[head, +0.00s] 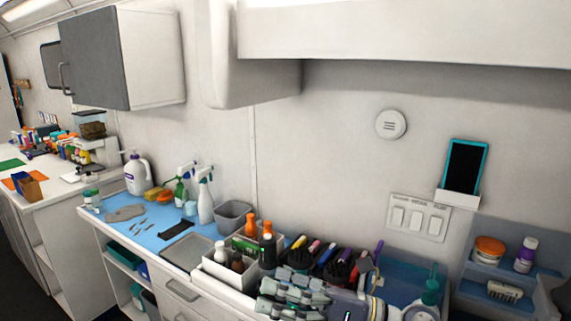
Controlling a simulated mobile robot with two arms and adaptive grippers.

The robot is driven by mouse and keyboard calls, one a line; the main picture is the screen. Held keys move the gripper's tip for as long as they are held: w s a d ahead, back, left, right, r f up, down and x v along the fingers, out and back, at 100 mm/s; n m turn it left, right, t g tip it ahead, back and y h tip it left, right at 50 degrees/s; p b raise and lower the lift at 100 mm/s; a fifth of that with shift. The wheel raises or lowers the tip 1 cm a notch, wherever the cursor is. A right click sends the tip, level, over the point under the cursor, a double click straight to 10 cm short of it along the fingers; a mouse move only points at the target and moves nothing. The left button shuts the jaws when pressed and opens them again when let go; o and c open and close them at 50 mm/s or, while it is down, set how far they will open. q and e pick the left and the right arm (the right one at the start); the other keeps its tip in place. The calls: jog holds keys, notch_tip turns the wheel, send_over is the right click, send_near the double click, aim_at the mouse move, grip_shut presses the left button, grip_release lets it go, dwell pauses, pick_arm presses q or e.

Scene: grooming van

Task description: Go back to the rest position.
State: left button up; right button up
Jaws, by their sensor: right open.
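My right gripper (266,294) shows at the bottom middle of the head view, its grey jointed fingers spread and pointing left. It is open, and no object shows between its fingers. It is in front of the counter, close to the white organizer (222,274) and a row of dark holders with pens and brushes. Its wrist, in white and blue-grey, lies to the right of the fingers and hides part of the counter front. My left gripper is out of view.
Bottles fill the white organizer. A blue mat (150,232) with spray bottles (205,200) and tools lies left of it, beside a grey bin (234,217). A blue shelf (515,268) with jars is at right. A wall cabinet (150,60) overhangs the left counter.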

jog(key=w+d+m+t+h, duration=0.3)
jog(key=d+m+t+h, duration=0.3)
jog(key=m, duration=0.5)
jog(key=w+d+m+t+h, duration=0.3)
jog(key=d+m+t+h, duration=0.15)
jog(key=m+t, duration=0.6)
jog(key=s+d+f+m+g+h, duration=0.35)
jog(key=d+f+m, duration=0.25)
jog(key=f+m, duration=0.3)
jog(key=s+d+f+m+g+h, duration=0.3)
jog(key=d+f+m+g+h, duration=0.25)
jog(key=f, duration=0.45)
jog(key=s+f+m+g, duration=0.35)
jog(key=s+f, duration=0.35)
jog(key=s, duration=0.3)
jog(key=s+f+m+g, duration=0.3)
jog(key=s+f+g, duration=0.3)
jog(key=s, duration=0.5)
notch_tip(320, 180, down, 27)
jog(key=s+g, duration=0.1)
jog(key=s, duration=0.1)
jog(key=s+d+f+g, duration=0.1)
jog(key=s+d+f, duration=0.2)
jog(key=s+f, duration=1.3)
jog(key=shift+s+d+f+n, duration=0.15)
jog(key=shift+s+d+n, duration=0.05)
jog(key=shift+n, duration=0.25)
